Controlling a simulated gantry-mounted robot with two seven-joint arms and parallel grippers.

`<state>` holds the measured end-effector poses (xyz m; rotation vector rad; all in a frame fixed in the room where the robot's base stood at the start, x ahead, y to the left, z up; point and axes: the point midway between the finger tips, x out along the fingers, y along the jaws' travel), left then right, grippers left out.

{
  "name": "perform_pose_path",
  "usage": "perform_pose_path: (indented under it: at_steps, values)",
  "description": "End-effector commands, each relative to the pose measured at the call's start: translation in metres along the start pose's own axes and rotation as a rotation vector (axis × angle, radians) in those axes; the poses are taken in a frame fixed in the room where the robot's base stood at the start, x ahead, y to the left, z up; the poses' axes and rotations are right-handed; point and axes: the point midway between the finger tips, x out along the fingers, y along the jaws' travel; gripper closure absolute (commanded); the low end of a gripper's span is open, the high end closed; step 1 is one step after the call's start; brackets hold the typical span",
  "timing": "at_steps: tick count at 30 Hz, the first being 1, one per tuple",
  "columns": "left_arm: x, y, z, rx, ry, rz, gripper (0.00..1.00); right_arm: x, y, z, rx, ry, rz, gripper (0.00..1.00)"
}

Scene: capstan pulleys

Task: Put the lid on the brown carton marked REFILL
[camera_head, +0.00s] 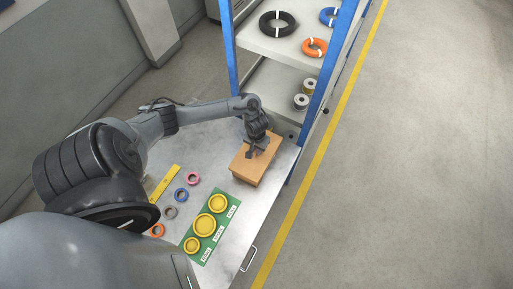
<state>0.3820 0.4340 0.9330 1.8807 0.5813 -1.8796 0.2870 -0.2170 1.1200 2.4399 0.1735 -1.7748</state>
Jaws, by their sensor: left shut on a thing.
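The brown carton (246,177) stands at the right end of the metal table. Its marking is too small to read. A flat light-brown lid (240,163) shows over its top; I cannot tell whether it is fully seated or slightly raised. My left gripper (257,150) points down over the carton and is shut on the lid, near the middle of its top. The fingertips are small and partly dark against the lid. My right gripper is not in view.
A green board (228,210) with yellow pulleys lies on the metal table (180,150), with small coloured rings left of it. A blue-posted shelf (270,80) with cable coils and spools stands just behind the carton. A yellow ruler-like strip (163,184) lies at left.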

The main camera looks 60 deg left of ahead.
Motion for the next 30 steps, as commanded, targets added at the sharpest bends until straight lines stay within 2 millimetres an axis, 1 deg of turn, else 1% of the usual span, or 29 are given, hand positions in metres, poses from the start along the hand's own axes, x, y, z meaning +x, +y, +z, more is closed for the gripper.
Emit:
perform_pose_path:
  at_steps: [8, 30]
  values:
    - [0.002, 0.000, 0.000, 0.000, 0.000, 0.000, 1.00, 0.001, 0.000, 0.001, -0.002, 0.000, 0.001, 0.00]
    - [0.017, 0.000, 0.000, 0.001, -0.001, 0.001, 1.00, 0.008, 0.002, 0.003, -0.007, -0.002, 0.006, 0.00]
